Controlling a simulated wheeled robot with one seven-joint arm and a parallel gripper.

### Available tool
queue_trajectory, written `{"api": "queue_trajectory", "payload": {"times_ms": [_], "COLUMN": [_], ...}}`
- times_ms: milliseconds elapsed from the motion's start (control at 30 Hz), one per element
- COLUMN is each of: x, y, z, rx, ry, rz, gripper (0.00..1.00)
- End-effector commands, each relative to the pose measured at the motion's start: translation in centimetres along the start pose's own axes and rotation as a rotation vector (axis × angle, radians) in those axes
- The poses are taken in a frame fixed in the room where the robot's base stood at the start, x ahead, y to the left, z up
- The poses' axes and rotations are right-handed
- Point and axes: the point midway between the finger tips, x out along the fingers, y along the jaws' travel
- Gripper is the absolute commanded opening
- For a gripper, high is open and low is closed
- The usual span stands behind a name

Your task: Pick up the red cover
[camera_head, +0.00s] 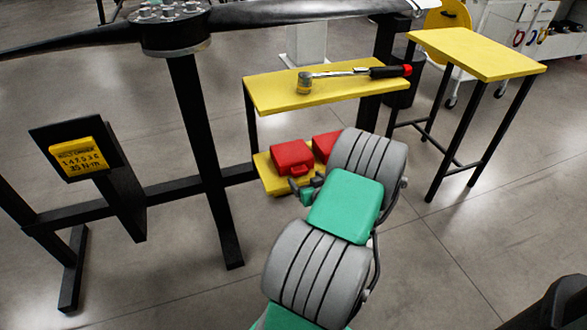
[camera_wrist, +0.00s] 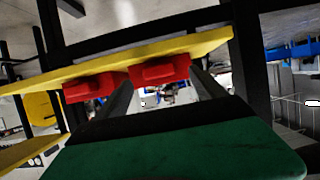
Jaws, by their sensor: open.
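Two red covers sit side by side on a low yellow shelf (camera_head: 270,182). In the head view, the left red cover (camera_head: 292,157) shows whole, with a small handle in front; the right red cover (camera_head: 327,143) is partly hidden by my arm. My gripper (camera_head: 305,186) is open and empty, just in front of the left cover and apart from it. The wrist view appears upside down, with both covers below the yellow shelf (camera_wrist: 215,42). There, one red cover (camera_wrist: 160,70) lies ahead between my dark open fingers, and the other red cover (camera_wrist: 90,87) is further left.
A higher yellow table (camera_head: 275,92) overhangs the shelf and carries a torque wrench (camera_head: 345,73). A black turbine stand (camera_head: 205,160) with a yellow display (camera_head: 78,156) stands to the left. Another yellow table (camera_head: 480,52) is at the right.

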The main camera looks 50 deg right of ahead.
Motion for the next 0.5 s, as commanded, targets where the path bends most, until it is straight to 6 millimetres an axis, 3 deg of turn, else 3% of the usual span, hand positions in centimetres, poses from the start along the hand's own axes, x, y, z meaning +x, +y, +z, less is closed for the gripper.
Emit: {"api": "queue_trajectory", "payload": {"times_ms": [300, 500], "x": [5.3, 5.8], "y": [0.2, 0.3], "z": [0.3, -0.1], "rx": [-0.002, 0.0], "ry": [-0.003, -0.002], "rz": [-0.004, -0.002], "gripper": [0.8, 0.8]}}
